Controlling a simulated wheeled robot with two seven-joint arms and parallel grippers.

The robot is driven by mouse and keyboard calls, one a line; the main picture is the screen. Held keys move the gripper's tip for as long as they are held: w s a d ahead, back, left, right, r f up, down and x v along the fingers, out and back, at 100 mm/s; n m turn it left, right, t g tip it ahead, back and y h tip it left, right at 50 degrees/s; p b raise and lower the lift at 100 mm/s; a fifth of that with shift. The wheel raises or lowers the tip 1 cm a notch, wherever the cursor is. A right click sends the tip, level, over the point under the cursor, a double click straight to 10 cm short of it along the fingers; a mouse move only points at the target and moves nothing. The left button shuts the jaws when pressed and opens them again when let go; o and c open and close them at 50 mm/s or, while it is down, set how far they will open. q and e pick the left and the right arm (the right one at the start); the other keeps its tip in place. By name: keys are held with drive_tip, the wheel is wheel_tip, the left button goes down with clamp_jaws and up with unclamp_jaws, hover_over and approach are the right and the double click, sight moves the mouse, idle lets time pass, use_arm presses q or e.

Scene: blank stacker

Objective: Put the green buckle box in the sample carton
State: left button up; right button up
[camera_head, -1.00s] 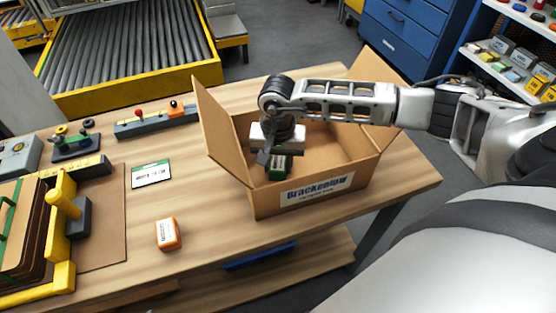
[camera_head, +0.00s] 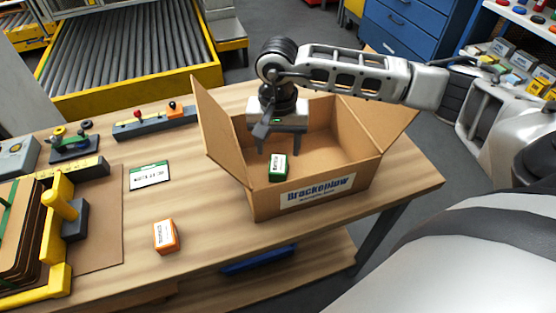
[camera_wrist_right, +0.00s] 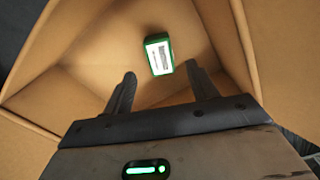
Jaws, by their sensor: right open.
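The green buckle box (camera_head: 278,167) lies inside the open sample carton (camera_head: 262,203), near its front left part. It is a small green box with a white label, and it also shows in the right wrist view (camera_wrist_right: 159,54). My right gripper (camera_head: 282,150) is above the box, inside the carton's opening. Its two fingers are spread apart and empty, and in the right wrist view (camera_wrist_right: 162,85) the box lies beyond the fingertips, clear of them. My left gripper is not in view.
An orange box (camera_head: 166,236) stands on the table (camera_head: 205,225) left of the carton. A label card (camera_head: 149,176) lies behind it. A yellow-framed fixture with brown sheets (camera_head: 66,208) is at the left. The carton's flaps (camera_head: 219,128) stand up around its opening.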

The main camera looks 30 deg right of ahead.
sight(278, 164)
wheel_tip(278, 164, up, 6)
drive_tip(key=shift+f+b, duration=0.25)
drive_tip(key=shift+b, duration=0.1)
idle(0.4)
